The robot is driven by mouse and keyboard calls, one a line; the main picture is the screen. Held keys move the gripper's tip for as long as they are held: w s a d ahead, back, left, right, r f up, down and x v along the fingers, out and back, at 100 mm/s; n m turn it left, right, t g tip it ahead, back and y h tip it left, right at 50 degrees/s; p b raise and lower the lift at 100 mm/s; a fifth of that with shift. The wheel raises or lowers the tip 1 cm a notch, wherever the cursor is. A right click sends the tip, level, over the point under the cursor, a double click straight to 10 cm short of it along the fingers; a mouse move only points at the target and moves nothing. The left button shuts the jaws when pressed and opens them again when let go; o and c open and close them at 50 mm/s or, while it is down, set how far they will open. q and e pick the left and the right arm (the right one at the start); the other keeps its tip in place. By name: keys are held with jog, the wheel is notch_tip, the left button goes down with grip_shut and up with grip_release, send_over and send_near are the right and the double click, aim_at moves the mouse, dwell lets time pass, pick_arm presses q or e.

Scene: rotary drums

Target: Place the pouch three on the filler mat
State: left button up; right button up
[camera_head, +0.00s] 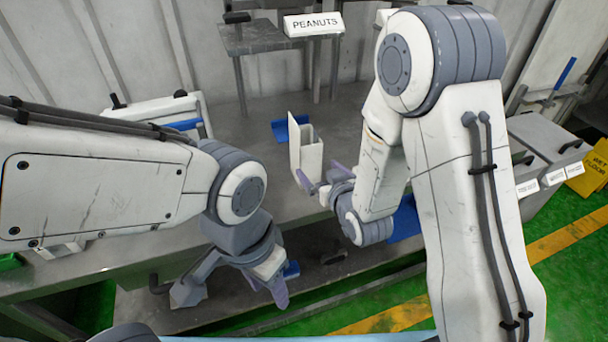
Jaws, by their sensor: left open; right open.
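A white, upright, open-topped pouch-like holder (311,157) with a tall back panel stands on the grey bench in the middle. I cannot tell whether it is pouch three. A blue mat-like piece (280,131) lies behind it; I cannot tell whether it is the filler mat. My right gripper (321,179) is open at the near right side of the white holder, its purple fingers close to it; contact is unclear. My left gripper (274,282) is open, hanging low in front of the bench edge, with nothing visible in it.
A raised grey stand (252,38) with a PEANUTS sign (314,24) is at the back. A white unit (155,110) stands at the back left. Labelled grey bins (540,160) and a yellow sign (590,172) are at the right. The bench (355,120) is bare behind the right gripper.

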aim_at(312, 162)
jog(key=b+x, duration=0.1)
jog(key=x, duration=0.2)
jog(key=shift+w+a, duration=0.1)
jog(key=shift+w, duration=0.4)
jog(key=shift+p+x, duration=1)
jog(key=shift+x, duration=2.1)
jog(key=shift+s+a, duration=0.1)
jog(key=shift+a, duration=0.05)
jog(key=shift+c, duration=0.3)
jog(key=c, duration=1.4)
